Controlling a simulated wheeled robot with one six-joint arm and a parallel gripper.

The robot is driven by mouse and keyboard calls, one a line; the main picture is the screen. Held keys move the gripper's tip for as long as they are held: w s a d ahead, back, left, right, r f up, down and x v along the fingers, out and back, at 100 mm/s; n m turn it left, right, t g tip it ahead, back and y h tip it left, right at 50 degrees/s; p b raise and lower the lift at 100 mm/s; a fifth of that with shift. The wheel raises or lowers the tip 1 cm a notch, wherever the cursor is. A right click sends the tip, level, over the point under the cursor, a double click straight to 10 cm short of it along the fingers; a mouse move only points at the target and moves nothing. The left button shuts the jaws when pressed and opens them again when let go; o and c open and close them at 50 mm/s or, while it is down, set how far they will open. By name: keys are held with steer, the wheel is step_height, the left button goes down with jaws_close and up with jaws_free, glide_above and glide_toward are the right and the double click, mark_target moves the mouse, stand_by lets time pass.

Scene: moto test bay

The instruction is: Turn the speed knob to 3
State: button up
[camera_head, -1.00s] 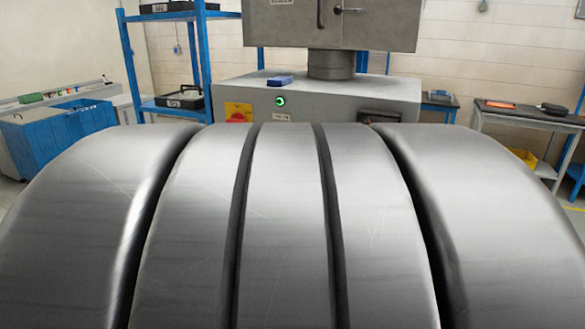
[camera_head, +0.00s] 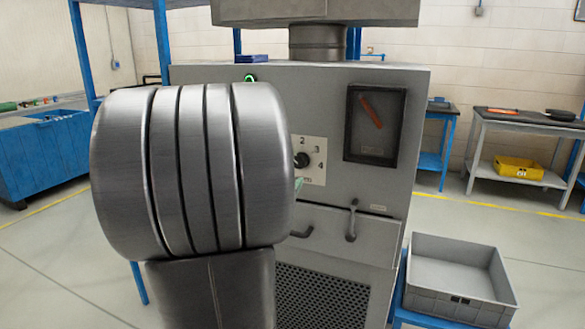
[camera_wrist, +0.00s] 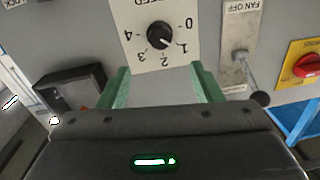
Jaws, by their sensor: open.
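The speed knob (camera_wrist: 158,35) is a small black dial on a white plate (camera_wrist: 150,12) numbered 0 to 4, upside down in the wrist view. Its white pointer mark faces the 1. In the head view the knob (camera_head: 302,160) shows just right of my arm, on the grey machine's front. My gripper (camera_wrist: 160,68) is open, its two green fingers spread, with nothing between the tips. The tips lie by the plate's lower edge in the wrist view, apart from the knob. In the head view my arm hides most of the gripper.
Beside the plate are a FAN OFF lever switch (camera_wrist: 240,62) and a red knob (camera_wrist: 307,65) on yellow. The machine also has a dark framed window (camera_head: 375,125) and a lever handle (camera_head: 352,220). A grey crate (camera_head: 502,285) stands at the lower right.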

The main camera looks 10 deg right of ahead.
mark_target(299, 163)
steer(key=x, duration=1.2)
steer(key=shift+w+d, duration=0.25)
steer(key=shift+w, duration=0.05)
steer(key=shift+b, duration=0.3)
steer(key=c, duration=0.9)
